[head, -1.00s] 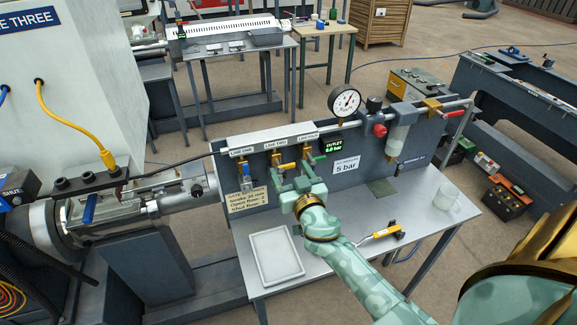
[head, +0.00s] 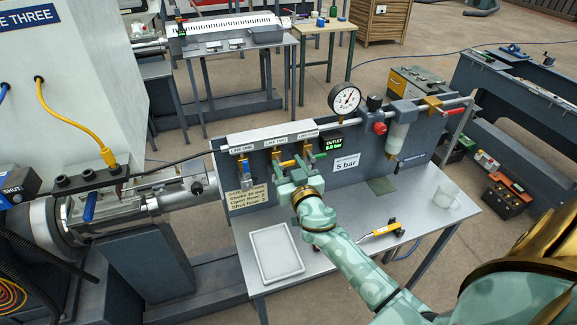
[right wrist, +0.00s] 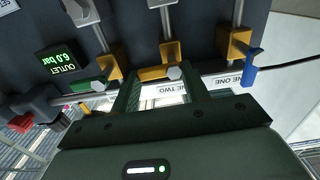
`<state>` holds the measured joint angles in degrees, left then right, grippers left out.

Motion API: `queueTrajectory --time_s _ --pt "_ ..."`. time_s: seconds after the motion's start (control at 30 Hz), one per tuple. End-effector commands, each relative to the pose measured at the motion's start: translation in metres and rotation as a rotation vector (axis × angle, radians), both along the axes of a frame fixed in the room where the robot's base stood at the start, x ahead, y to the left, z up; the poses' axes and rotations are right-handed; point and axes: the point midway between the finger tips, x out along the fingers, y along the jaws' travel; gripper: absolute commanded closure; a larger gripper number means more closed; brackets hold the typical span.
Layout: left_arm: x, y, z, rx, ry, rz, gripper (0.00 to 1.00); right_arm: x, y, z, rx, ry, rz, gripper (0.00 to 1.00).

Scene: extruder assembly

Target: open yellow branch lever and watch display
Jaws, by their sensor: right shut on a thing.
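The yellow branch lever (head: 287,163) is on the middle valve, line two, of the grey panel, between the blue lever (head: 246,168) and the green lever (head: 319,156). My right gripper (head: 290,176) is at this middle valve, shut on the yellow lever, which it partly hides. My left gripper is out of view.
A round gauge (head: 345,99) and a "5 bar" plate (head: 346,162) are on the panel. A note (head: 246,196) hangs at its left. The bench holds a white tray (head: 252,249), a yellow-handled tool (head: 386,229) and a clear cup (head: 448,194).

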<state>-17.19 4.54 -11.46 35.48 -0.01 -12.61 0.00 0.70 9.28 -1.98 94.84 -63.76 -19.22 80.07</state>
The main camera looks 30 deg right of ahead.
Motion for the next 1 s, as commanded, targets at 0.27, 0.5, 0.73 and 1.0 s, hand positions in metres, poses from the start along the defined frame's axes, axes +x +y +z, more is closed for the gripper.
queueTrajectory --time_s 0.27,0.5,0.73,1.0 --pt "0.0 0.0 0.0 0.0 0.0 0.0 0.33 0.0 0.002 0.002 -0.156 0.039 -0.001 0.77" --pt "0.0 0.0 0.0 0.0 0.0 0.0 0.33 0.001 0.004 0.006 -0.371 0.09 -0.001 0.77" --pt "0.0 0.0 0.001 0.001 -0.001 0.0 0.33 0.002 0.007 0.008 -0.582 0.141 0.0 0.77" --pt "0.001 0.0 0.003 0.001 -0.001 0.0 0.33 0.003 0.011 0.01 -0.833 0.201 -0.001 0.77"
